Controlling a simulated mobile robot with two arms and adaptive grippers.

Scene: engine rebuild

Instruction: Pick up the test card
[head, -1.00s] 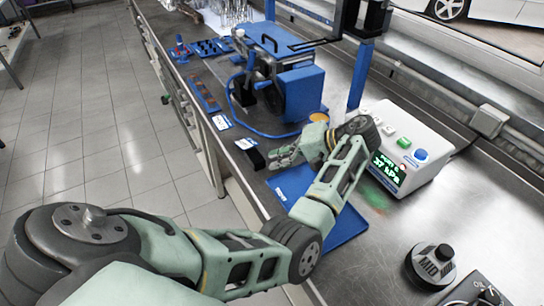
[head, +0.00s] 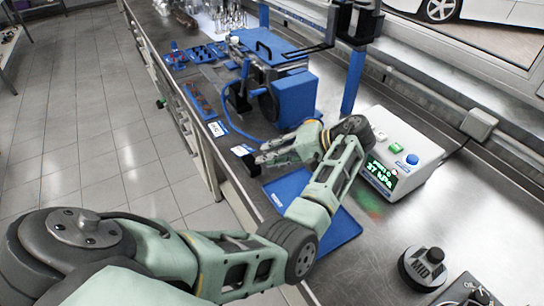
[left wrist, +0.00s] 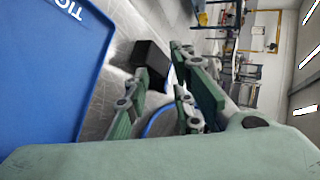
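Two small blue-and-white cards lie along the bench's left edge in the head view: a farther card (head: 217,129) and a nearer card (head: 241,150). I cannot read which is the test card. A black block (head: 250,164) stands just in front of the nearer card, and it also shows in the left wrist view (left wrist: 152,63). My left gripper (head: 260,153) is above the bench, fingertips beside the block and nearer card. Its fingers are apart in the left wrist view (left wrist: 165,90), and I see nothing gripped. My right gripper is out of view.
A blue mat (head: 338,229) lies under my left forearm. A white device with a lit display (head: 402,152) stands to its right. A blue machine (head: 290,95) and its blue hose are behind the gripper. A dark MID knob (head: 424,268) sits at the front right.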

